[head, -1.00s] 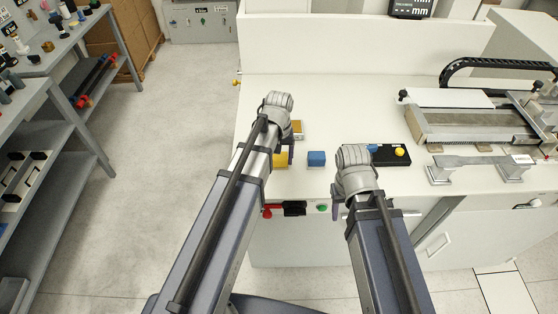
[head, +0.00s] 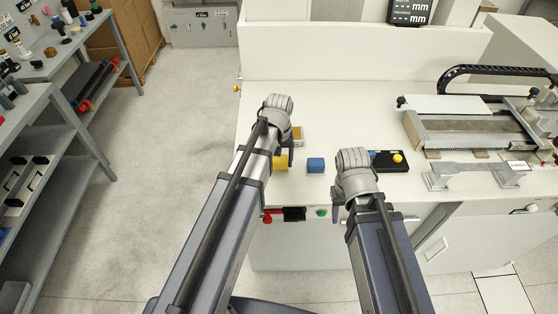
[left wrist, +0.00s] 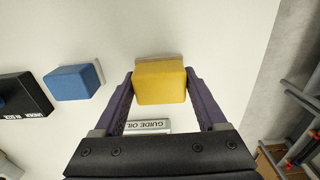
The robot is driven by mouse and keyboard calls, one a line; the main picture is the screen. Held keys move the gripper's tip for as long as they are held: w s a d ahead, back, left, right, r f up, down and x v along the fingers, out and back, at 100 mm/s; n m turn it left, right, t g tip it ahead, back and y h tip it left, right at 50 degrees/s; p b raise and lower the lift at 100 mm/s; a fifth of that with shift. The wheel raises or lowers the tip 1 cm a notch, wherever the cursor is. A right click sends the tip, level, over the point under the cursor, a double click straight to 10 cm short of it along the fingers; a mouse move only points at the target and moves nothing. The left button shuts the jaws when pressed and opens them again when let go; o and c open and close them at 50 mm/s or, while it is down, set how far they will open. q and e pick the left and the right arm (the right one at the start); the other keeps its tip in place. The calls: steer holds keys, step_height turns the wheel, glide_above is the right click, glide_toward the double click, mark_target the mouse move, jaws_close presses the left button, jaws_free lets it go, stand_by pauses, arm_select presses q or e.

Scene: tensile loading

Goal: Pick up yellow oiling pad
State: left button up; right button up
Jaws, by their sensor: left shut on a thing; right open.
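The yellow oiling pad (left wrist: 160,82) is a yellow block between the two fingers of my left gripper (left wrist: 160,88) in the left wrist view. The fingers touch it on both sides, so the gripper is shut on it. In the head view the yellow pad (head: 281,163) shows partly behind my left gripper (head: 284,155). A pale edge shows along the pad in the wrist view; whether the pad is clear of the table I cannot tell. My right gripper (head: 345,204) is open near the table's front edge; its fingers are mostly hidden by the wrist.
A blue block (head: 316,165) lies right of the pad. A guide oil tray (left wrist: 148,126) is beside my left gripper. The white table (head: 330,115) behind is clear.

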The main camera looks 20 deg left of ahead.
mark_target(279, 158)
arm_select(q)
step_height(279, 158, up, 8)
steer(key=p, duration=0.7)
steer(key=o, duration=0.8)
steer(key=c, duration=0.6)
